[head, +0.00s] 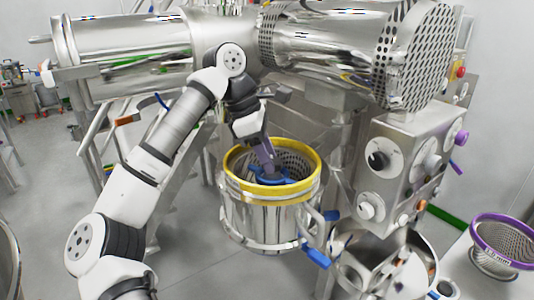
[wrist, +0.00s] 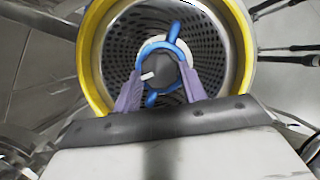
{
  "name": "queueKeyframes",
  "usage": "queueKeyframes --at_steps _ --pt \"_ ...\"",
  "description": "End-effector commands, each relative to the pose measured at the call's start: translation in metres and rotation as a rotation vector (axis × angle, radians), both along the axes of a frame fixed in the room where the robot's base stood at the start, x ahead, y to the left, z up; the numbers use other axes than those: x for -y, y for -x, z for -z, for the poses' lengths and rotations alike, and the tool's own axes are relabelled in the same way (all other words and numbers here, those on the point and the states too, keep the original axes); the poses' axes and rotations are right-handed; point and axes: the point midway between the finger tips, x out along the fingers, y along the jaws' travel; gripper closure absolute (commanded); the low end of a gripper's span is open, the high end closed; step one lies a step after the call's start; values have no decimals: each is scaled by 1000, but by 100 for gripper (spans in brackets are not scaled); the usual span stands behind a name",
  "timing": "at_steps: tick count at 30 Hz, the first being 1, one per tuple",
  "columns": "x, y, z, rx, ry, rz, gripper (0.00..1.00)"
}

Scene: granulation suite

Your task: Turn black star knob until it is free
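A dark, rounded knob (wrist: 162,69) shows at the centre of a blue ring-shaped part (wrist: 173,34) with arms, in the wrist view. I cannot make out a star shape. A small pale bar lies across its left side. The blue part (head: 285,180) sits inside a perforated steel basket with a yellow rim (head: 234,183). My gripper (head: 270,172) reaches down into the basket. Its two purple fingers (wrist: 160,75) stand apart, one on each side of the knob. I cannot tell whether they touch it. In the head view the knob is hidden by my gripper and the blue part.
A steel control panel (head: 413,135) with a round black dial (head: 379,159) stands right of the basket. Blue handles (head: 316,254) stick out at the basket's right side. A purple-rimmed sieve (head: 497,226) is at the far right. Large steel cylinders (head: 130,50) lie above and behind my arm.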

Motion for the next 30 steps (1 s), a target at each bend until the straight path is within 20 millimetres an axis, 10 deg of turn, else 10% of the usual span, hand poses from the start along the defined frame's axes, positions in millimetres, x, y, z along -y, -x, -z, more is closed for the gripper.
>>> queueKeyframes --at_steps 5,30 --pt "0 0 0 0 0 0 81" --pt "1 5 3 5 -2 -451 81"
